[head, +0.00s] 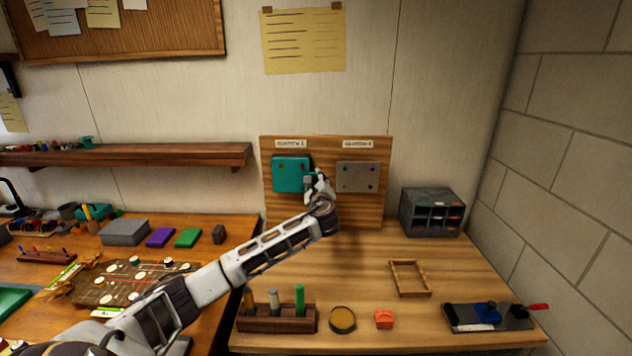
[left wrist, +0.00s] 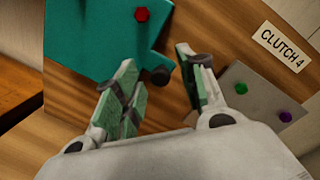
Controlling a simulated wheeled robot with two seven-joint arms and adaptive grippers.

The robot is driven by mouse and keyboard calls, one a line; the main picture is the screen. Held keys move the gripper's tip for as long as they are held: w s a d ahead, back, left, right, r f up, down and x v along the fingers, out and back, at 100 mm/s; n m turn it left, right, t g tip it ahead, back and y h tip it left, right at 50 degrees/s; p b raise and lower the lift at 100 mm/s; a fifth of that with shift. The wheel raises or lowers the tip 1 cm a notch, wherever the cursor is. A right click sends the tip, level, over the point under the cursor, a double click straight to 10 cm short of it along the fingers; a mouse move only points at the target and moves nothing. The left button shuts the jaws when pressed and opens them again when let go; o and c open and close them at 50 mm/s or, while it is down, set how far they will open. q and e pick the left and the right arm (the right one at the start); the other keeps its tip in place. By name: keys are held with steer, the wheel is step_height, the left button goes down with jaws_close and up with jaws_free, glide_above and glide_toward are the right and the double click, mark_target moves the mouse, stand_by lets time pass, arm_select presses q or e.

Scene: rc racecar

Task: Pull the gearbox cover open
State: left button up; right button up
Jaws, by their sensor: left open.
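A teal cover (head: 290,173) is mounted on the upright wooden board (head: 285,212), under a small label too blurred to read. In the left wrist view the teal cover (left wrist: 88,38) has a red dot, and a tab with a dark round knob (left wrist: 160,75) at its edge. My left gripper (head: 316,181) is at the cover's right edge. In the left wrist view its fingers (left wrist: 158,68) are open, one on each side of the knob; I cannot tell whether they touch it. My right gripper is not in view.
A grey plate (head: 358,177) labelled "CLUTCH 4" in the left wrist view is just right of my left gripper. A grey drawer unit (head: 432,211) stands to the right. A pen holder (head: 275,321), an orange block (head: 384,319) and a wooden frame (head: 410,278) lie in front.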

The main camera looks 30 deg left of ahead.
arm_select(q)
steer(key=shift+w+a, duration=0.15)
steer(key=shift+w, duration=0.05)
jaws_close()
stand_by(0.3)
